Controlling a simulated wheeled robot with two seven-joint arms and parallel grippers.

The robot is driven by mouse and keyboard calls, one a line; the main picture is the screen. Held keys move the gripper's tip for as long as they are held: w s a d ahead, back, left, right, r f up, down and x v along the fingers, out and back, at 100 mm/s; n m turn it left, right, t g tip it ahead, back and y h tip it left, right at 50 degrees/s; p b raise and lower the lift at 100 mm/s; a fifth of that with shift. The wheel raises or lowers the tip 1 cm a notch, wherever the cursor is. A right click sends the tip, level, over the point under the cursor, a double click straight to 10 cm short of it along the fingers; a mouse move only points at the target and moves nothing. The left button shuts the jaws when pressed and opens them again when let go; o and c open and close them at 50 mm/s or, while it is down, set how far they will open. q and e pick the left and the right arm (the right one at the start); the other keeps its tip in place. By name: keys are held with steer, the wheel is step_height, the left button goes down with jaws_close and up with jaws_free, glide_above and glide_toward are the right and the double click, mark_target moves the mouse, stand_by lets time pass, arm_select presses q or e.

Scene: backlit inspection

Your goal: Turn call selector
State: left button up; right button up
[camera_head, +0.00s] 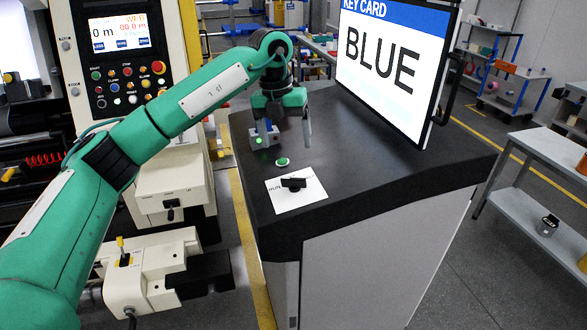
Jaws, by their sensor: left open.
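The selector is a black knob (293,184) on a white label plate (312,194) near the front left of the dark console top. The print on the plate is too small to read fully. A round green button (282,161) sits just behind the plate. My left gripper (286,143) is open and empty, pointing down over the console behind the green button and the knob. It appears apart from both. A small grey box with a lit green lamp (258,141) is at its left finger and partly hidden. My right gripper is not in view.
A large screen (388,62) reading "KEY CARD BLUE" stands on the console's back right. The console top (380,150) is clear right of the knob. A machine with a control panel (122,85) stands at left. A grey bench (550,150) is at right.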

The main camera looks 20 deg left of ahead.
mark_target(293, 178)
arm_select(q)
steer(key=f, duration=0.2)
steer(key=f+p, duration=0.1)
steer(key=f, duration=0.1)
steer(key=shift+d, duration=0.3)
steer(key=f, duration=0.1)
steer(key=f+p, duration=0.1)
steer(key=f, duration=0.3)
steer(key=shift+w+d+f+p, duration=0.15)
steer(key=shift+d+f+p, duration=0.1)
steer(key=shift+d+p, duration=0.15)
steer(key=shift+f, duration=0.3)
steer(key=shift+d+f, duration=0.1)
steer(key=shift+f, duration=0.2)
steer(key=c, duration=1)
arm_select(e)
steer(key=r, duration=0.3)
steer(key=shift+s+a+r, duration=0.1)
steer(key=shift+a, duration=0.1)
